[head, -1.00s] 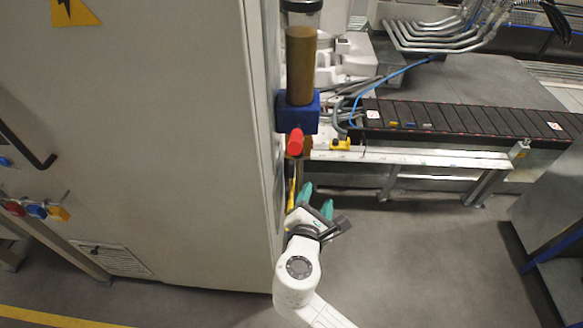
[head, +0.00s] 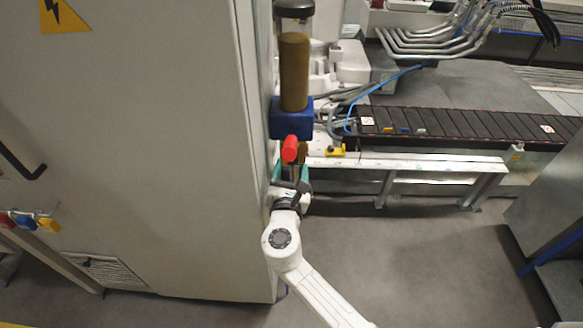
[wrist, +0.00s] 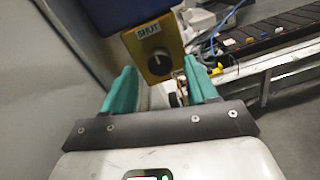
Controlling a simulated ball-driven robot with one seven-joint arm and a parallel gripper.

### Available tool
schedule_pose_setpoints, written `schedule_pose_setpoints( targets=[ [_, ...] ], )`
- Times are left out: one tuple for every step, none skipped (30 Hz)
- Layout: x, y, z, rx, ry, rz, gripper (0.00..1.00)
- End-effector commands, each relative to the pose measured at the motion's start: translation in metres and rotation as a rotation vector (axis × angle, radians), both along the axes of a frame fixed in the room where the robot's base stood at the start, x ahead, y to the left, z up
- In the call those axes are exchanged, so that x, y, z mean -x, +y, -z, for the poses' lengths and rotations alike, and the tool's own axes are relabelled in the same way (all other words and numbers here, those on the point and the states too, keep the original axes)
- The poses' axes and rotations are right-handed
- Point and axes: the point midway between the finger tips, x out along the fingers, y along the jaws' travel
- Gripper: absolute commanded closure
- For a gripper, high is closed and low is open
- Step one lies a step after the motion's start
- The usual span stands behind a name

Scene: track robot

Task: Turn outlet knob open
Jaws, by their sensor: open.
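The outlet knob (wrist: 155,62) is dark and round, with a light pointer line, on the front of a yellow box (wrist: 168,73). A label reading "SHUT" (wrist: 149,31) sits above it. The box is under a blue block, which shows in the head view (head: 291,118). My gripper (wrist: 159,68) is open, with teal fingers either side of the box's lower part in the picture. The knob shows between them, and no touch is visible. In the head view my gripper (head: 291,173) is just below a red cylinder (head: 290,149), with the knob itself not visible.
A large grey cabinet (head: 130,160) stands close on the left. A clear tube with brown filling (head: 294,72) rises above the blue block. A conveyor (head: 460,122) on a metal frame lies to the right. Open floor (head: 420,260) is at lower right.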

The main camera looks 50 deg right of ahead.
Motion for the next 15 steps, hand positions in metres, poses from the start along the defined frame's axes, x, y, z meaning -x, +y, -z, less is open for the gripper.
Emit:
schedule_pose_setpoints(
  targets=[
    [-0.0023,-0.0040,-0.0005,0.000,-0.001,0.002,0.42],
    [-0.0032,-0.0054,-0.0005,0.000,-0.001,0.002,0.42],
    [-0.0043,-0.0067,-0.0004,0.000,-0.001,0.001,0.42],
    [-0.0048,-0.0073,-0.0002,-0.001,-0.001,0.001,0.42],
    [-0.0052,-0.0078,-0.0001,-0.001,-0.001,0.000,0.42],
    [-0.0056,-0.0082,-0.0001,-0.001,-0.001,0.000,0.42],
    [-0.0056,-0.0083,-0.0001,-0.001,-0.001,0.000,0.42],
    [-0.0057,-0.0083,-0.0001,-0.001,-0.001,0.000,0.42],
    [-0.0057,-0.0083,-0.0001,-0.001,-0.001,0.000,0.42],
    [-0.0056,-0.0083,-0.0001,-0.001,-0.001,0.000,0.42],
    [-0.0056,-0.0083,-0.0001,-0.001,-0.001,0.000,0.42],
    [-0.0056,-0.0082,-0.0001,-0.001,-0.001,0.000,0.42],
    [-0.0056,-0.0082,-0.0002,-0.001,-0.001,0.000,0.43],
    [-0.0055,-0.0083,-0.0001,-0.001,-0.001,0.000,0.46],
    [-0.0055,-0.0081,-0.0002,-0.001,-0.001,0.000,0.50]
  ],
)
